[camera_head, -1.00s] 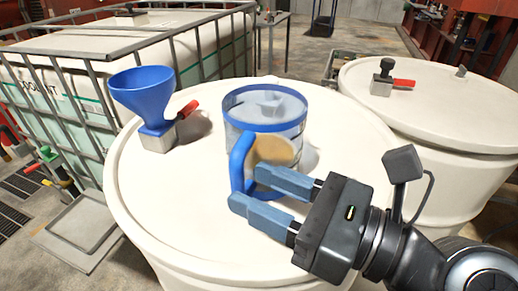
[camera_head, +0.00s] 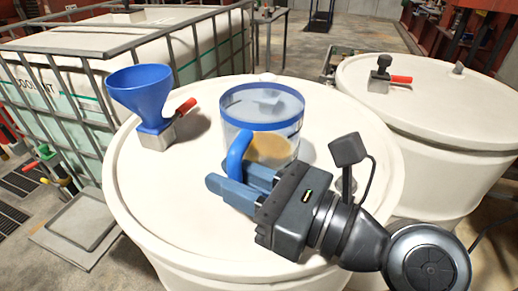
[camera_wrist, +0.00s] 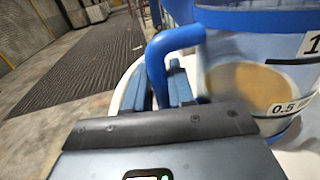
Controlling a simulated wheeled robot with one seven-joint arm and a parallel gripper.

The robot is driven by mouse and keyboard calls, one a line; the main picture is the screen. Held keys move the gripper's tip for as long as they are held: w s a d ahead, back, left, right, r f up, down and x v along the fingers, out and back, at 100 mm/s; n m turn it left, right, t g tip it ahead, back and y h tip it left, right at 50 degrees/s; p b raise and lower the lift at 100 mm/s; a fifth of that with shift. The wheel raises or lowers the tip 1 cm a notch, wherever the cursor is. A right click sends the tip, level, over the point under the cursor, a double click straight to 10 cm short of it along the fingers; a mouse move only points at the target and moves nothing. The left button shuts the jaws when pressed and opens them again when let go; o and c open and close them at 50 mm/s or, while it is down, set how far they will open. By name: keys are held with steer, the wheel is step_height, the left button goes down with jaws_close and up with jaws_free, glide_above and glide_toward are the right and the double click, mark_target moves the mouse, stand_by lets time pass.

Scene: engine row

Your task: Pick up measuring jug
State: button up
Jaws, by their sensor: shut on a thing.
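The measuring jug (camera_head: 262,122) is clear with a blue rim and a blue handle (camera_head: 238,152), and stands upright on the white drum lid (camera_head: 180,215). Tan-coloured contents show low inside it. In the wrist view the jug (camera_wrist: 262,85) fills the right side, with scale marks on its wall. My gripper (camera_head: 225,182) is at the near side of the jug, shut on its handle. The blue fingers lie on both sides of the handle and hide its lower part. I cannot tell whether the jug's base touches the lid.
A blue funnel (camera_head: 140,90) sits on a metal block with a red-handled valve, left of the jug on the same lid. A second white drum (camera_head: 440,110) stands at the right. A caged white tank (camera_head: 60,90) is at the left.

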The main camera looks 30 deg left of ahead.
steer(key=shift+r, duration=0.25)
jaws_close()
